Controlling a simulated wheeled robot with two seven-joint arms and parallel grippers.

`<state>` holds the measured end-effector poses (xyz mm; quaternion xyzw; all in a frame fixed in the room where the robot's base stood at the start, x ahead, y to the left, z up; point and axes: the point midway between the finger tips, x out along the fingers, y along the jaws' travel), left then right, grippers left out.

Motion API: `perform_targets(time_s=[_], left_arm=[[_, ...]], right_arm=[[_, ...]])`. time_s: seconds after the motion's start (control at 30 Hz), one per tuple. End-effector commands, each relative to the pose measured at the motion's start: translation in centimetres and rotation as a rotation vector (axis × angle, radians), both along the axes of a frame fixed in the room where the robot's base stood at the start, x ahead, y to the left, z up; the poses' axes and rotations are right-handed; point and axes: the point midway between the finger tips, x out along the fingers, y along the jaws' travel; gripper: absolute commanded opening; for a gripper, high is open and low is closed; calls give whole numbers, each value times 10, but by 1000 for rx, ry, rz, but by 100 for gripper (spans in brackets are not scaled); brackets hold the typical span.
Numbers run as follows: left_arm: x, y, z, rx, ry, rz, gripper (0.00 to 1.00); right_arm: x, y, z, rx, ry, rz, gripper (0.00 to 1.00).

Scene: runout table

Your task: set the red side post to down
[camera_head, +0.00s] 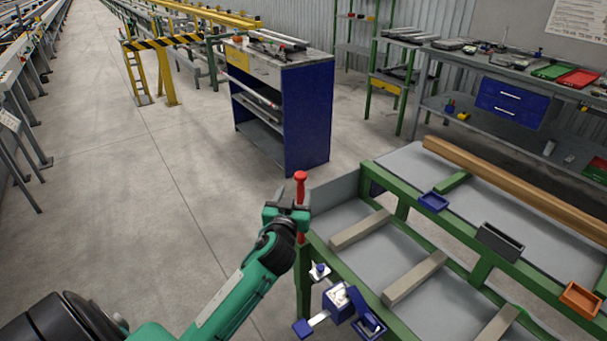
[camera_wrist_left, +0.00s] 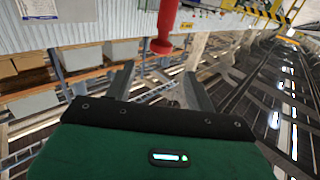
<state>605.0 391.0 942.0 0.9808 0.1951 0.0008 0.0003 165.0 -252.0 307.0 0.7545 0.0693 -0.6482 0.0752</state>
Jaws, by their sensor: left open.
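The red side post (camera_head: 300,190) stands upright at the near left corner of the green-framed runout table (camera_head: 318,246), its round red knob well above the table frame. My left gripper (camera_head: 287,210) is at the post, just below the knob, on its left side in the head view. In the left wrist view the red post (camera_wrist_left: 163,30) comes in from the top, and its flanged end lies just beyond the open fingers (camera_wrist_left: 160,85). Nothing shows clamped between them. The post's lower part is partly hidden by my gripper. My right gripper is not in view.
A blue and white clamp-like device (camera_head: 340,302) is on the table's near edge below the post. Wooden bars, a long beam (camera_head: 510,188) and small trays (camera_head: 500,241) lie on the table. A blue cabinet (camera_head: 305,115) stands behind.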

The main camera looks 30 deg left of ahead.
Motion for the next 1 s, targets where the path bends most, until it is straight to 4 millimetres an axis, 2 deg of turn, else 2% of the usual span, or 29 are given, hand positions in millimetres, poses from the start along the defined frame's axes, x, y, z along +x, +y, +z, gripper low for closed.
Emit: perform_targets(time_s=[0.03,0.2,0.43,0.6,0.93,1.0], left_arm=[[11,5,3,3,-1,1,55],[44,19,2,3,1,2,55],[76,32,1,2,2,1,55],[87,36,0,1,1,1,55],[89,37,-1,1,1,0,55],[89,37,-1,0,2,0,41]], right_arm=[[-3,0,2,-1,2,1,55],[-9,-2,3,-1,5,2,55],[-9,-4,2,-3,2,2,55],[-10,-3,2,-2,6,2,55],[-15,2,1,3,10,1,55],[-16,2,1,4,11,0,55]])
